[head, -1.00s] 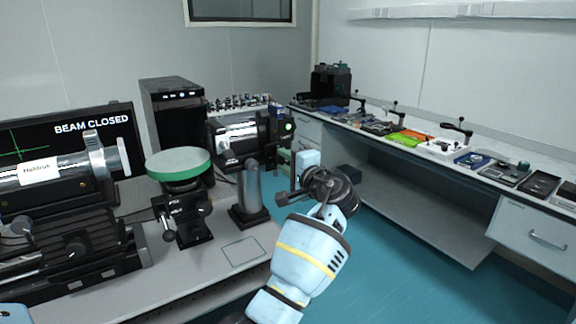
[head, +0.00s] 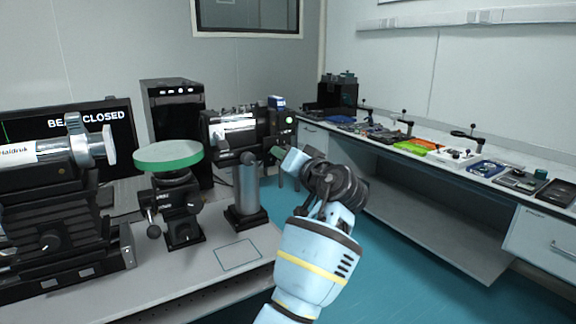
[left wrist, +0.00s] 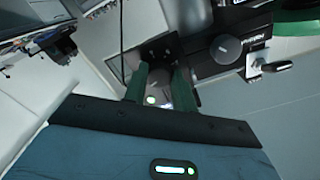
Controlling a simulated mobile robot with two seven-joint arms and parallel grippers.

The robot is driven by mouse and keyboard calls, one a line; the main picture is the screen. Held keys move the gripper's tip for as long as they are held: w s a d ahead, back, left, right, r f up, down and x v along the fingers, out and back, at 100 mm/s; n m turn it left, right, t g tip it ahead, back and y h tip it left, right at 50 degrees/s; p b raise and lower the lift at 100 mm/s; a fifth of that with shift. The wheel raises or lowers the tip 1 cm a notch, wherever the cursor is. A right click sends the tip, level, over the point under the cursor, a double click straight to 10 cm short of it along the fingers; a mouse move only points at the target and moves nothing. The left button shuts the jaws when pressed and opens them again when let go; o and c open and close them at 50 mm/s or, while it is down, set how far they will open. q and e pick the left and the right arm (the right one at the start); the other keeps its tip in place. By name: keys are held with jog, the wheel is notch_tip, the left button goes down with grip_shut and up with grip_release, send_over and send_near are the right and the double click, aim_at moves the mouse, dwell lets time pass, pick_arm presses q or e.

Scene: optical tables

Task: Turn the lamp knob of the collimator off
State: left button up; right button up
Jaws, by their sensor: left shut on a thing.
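The collimator (head: 236,130) is a black housing with a silver barrel at the back of the near table in the head view, with a green light (head: 289,120) lit on its right end. My left gripper (head: 277,152) reaches that end, its pale blue body tilted. In the left wrist view its two dark green fingers (left wrist: 161,75) stand either side of a small pale, round part, apparently the lamp knob (left wrist: 158,88). The knob is hidden in the head view. My right gripper is out of view.
A labelled silver-tube instrument (head: 50,150) is at left, before a monitor. The side bench (head: 420,150) holds several tools. Teal floor lies clear between the tables.

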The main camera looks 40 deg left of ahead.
pick_arm(q)
jog(key=shift+w+d+f+n+b, duration=0.1)
jog(key=shift+n+b, duration=2.15)
jog(key=shift+n, duration=1.2)
jog(key=shift+w+n+b, duration=0.1)
jog(key=shift+n+b, duration=2.15)
jog(key=shift+n, duration=1.2)
jog(key=o, duration=1)
jog(key=v, duration=0.7)
jog(key=shift+s+d, duration=0.2)
jog(key=shift+d, duration=0.15)
